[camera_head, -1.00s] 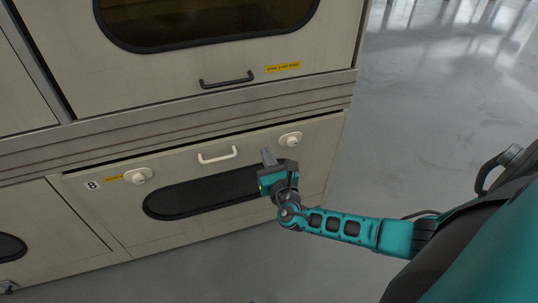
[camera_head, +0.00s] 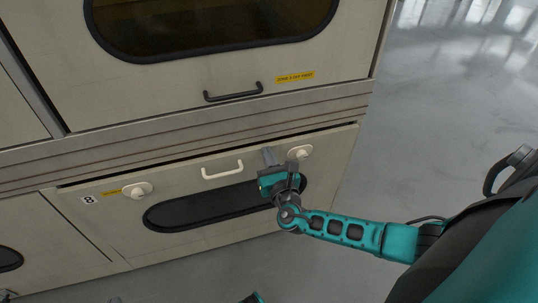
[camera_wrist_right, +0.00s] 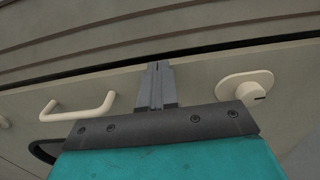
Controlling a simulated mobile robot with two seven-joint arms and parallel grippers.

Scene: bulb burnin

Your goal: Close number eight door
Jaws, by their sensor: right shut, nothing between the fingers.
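The number eight door (camera_head: 120,225) is a beige lower panel with an "8" label, a dark oval window (camera_head: 200,207), a cream handle (camera_head: 222,169) and a round cream latch at each side, the left one (camera_head: 137,191) and the right one (camera_head: 299,152). A thin dark gap runs along its top edge. My right gripper (camera_head: 269,155) is shut and empty, in front of the door between the handle and the right latch. In the right wrist view its fingers (camera_wrist_right: 156,86) point at the upper door; contact cannot be told.
An upper door (camera_head: 130,95) with a black handle (camera_head: 233,92) and a large dark window is above. Ribbed trim (camera_head: 190,134) separates the two. Another lower door (camera_head: 50,245) is at left. Open grey floor (camera_head: 450,100) lies to the right.

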